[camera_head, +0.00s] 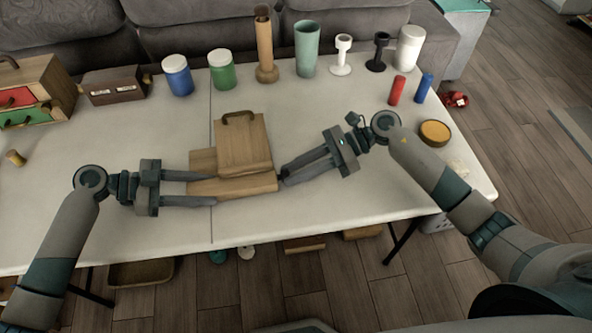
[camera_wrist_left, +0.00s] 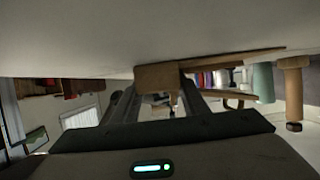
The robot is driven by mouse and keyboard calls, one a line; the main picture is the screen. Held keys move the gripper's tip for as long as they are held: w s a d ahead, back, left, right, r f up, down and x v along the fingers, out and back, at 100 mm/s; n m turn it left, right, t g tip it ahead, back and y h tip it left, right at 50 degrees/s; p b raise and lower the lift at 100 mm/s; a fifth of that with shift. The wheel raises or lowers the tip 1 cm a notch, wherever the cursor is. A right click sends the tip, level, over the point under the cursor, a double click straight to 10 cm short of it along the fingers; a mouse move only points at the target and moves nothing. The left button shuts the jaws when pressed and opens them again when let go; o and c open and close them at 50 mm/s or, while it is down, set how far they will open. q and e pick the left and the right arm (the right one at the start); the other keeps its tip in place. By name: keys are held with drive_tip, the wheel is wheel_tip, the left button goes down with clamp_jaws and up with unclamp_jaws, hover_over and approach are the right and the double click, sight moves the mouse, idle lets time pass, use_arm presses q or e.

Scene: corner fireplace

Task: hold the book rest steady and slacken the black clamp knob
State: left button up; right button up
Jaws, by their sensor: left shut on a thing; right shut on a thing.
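The wooden book rest (camera_head: 243,142) stands at the middle of the white table, with a tilted back board, a dark handle on top and a wooden base. My left gripper (camera_head: 213,188) is shut on the left end of the base, one finger on each side. In the left wrist view the book rest's wood (camera_wrist_left: 157,76) shows between the fingers (camera_wrist_left: 158,88). My right gripper (camera_head: 285,174) is at the right end of the base, shut on the black clamp knob (camera_head: 282,178). The knob is mostly hidden by the fingertips.
Blue (camera_head: 177,75) and green (camera_head: 221,69) jars, a tall wooden vase (camera_head: 265,48), a green cup (camera_head: 307,49) and candle holders line the back. Red (camera_head: 397,90) and blue (camera_head: 424,88) cylinders and a round wooden-topped dish (camera_head: 435,132) are at right. The table's front is clear.

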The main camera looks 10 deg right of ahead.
drive_tip(key=shift+m, duration=0.4)
drive_tip(key=shift+w+g, duration=0.1)
drive_tip(key=shift+g, duration=0.3)
drive_tip(key=o, duration=1.1)
drive_tip(key=shift+c, duration=0.2)
drive_tip(key=v, duration=1.2)
use_arm(q)
drive_tip(key=o, duration=1.3)
drive_tip(key=shift+o, duration=0.4)
